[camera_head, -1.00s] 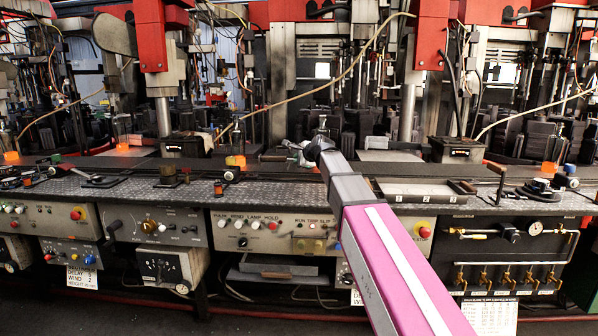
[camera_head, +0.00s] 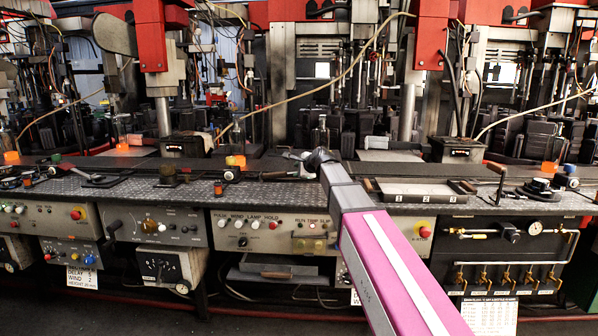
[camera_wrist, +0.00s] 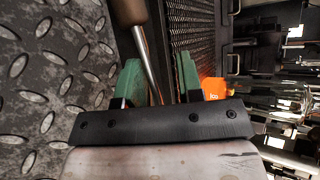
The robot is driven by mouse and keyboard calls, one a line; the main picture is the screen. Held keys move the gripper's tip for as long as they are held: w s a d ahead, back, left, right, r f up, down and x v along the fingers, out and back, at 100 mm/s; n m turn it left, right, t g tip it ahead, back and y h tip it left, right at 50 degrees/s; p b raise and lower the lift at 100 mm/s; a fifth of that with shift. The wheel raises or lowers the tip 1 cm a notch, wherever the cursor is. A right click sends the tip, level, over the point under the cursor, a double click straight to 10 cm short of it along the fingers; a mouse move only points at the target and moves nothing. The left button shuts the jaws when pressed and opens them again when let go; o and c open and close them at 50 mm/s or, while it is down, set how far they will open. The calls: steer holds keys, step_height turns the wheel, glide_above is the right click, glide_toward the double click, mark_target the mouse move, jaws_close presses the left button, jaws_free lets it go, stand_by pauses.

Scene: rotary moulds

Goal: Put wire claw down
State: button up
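The wire claw shows in the wrist view as a brown handle (camera_wrist: 129,11) with a thin metal shaft (camera_wrist: 147,62). The shaft runs down between the two green fingers of my gripper (camera_wrist: 159,78), nearer the left one. The fingers stand apart, with a visible gap beside the shaft, so they do not clamp it. The claw's far end is hidden behind the gripper body.
The patterned metal bench top (camera_head: 270,192) runs across the front, with a dark rail behind it. A tray marked 1, 2, 3 (camera_head: 425,190) lies right of my arm. A glowing orange item (camera_wrist: 213,88) stands beyond the right finger. Red-topped machines fill the back.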

steer(key=shift+r, duration=0.1)
steer(key=v, duration=1.2)
